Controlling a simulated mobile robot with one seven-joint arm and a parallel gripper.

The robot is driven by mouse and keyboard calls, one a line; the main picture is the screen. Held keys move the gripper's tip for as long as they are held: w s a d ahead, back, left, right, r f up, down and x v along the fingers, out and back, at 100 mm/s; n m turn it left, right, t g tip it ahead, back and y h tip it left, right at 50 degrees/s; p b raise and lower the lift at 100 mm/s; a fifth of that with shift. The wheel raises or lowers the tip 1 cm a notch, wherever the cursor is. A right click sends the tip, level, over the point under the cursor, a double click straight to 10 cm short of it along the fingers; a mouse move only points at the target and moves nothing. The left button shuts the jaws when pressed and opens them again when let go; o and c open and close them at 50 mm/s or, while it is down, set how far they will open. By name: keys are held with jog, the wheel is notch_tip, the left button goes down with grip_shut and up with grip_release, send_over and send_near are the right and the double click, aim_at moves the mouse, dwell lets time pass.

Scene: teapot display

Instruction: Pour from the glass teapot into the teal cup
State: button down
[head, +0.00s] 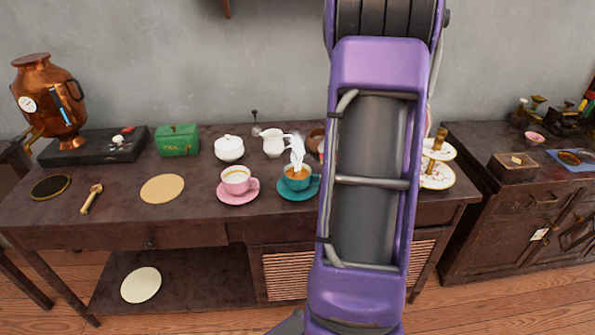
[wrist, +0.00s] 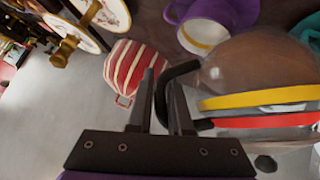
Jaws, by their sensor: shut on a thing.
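The teal cup (head: 297,182) stands on its teal saucer (head: 291,194) on the dark table in the head view. It holds brown liquid, and a white wisp like steam rises above it. The glass teapot (wrist: 250,62) shows at the right of the wrist view, with a yellow band and a red band. My gripper (wrist: 161,78) is shut on its black handle (wrist: 178,72). The teapot's spout is not visible. My arm blocks the head view of the teapot and gripper. I cannot tell how far the teapot is from the teal cup.
A pink cup (head: 236,176) stands left of the teal cup. A white creamer (head: 274,144) and a white sugar bowl (head: 229,148) stand behind. A tiered stand (head: 437,177) is at the right. A striped red-and-white object (wrist: 122,68) and a purple cup (wrist: 207,32) lie near the teapot.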

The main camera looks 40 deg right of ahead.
jog(key=shift+w+r, duration=0.1)
jog(key=shift+r, duration=0.05)
dwell(0.4)
jog(key=shift+s+d+f+m+t+y, duration=0.3)
jog(key=shift+s+d+f+t+y, duration=0.15)
jog(key=shift+s+d, duration=0.2)
jog(key=shift+f, duration=0.1)
jog(key=shift+s+d+f+m+t+y+b, duration=0.3)
jog(key=shift+s+d+f+m+t+y, duration=0.15)
jog(key=shift+s+d+f+t, duration=0.1)
dwell(0.3)
jog(key=shift+s+f, duration=0.15)
jog(key=shift+f, duration=0.05)
jog(key=shift+s+d+f+m+t+y, duration=0.3)
jog(key=shift+d+f+m+t+y, duration=0.1)
jog(key=shift+y, duration=0.1)
